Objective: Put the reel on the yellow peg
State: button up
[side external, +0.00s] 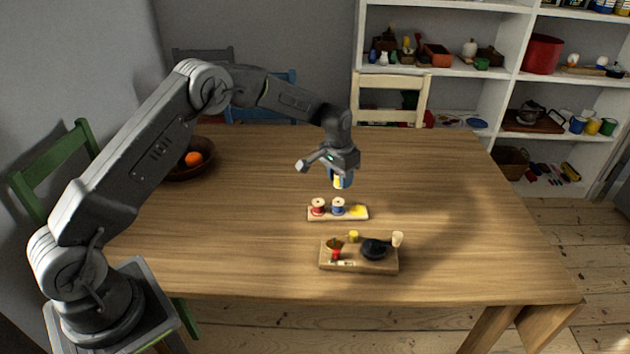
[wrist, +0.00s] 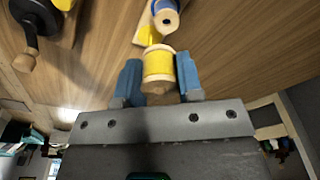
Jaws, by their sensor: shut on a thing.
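My gripper (side external: 342,181) is shut on a yellow reel with pale wooden ends, seen between the blue fingers in the wrist view (wrist: 159,66). In the side view the reel is small and partly covered by the fingers. A pale board (side external: 325,218) lies on the table below my gripper, apart from the reel. It carries a red reel (side external: 318,206), a blue reel (side external: 338,206) and, at its right end, a bare yellow spot (side external: 357,211). The yellow peg is too small to make out there. The wrist view shows the blue reel (wrist: 166,15) beyond the held reel.
A brown bowl (side external: 190,172) is at the left. The table's right side is clear.

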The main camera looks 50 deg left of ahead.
jog(key=shift+m, duration=0.8)
jog(key=w+d, duration=0.1)
jog(key=w+f, duration=0.1)
jog(key=w, duration=0.1)
jog(key=w+d+f, duration=0.1)
jog(key=w, duration=0.1)
jog(key=shift+d, duration=0.35)
jog(key=shift+f, duration=2.45)
jog(key=shift+f, duration=1.75)
jog(key=o, duration=1)
jog(key=shift+o, duration=0.2)
jog(key=shift+r, duration=0.1)
jog(key=shift+r, duration=3.4)
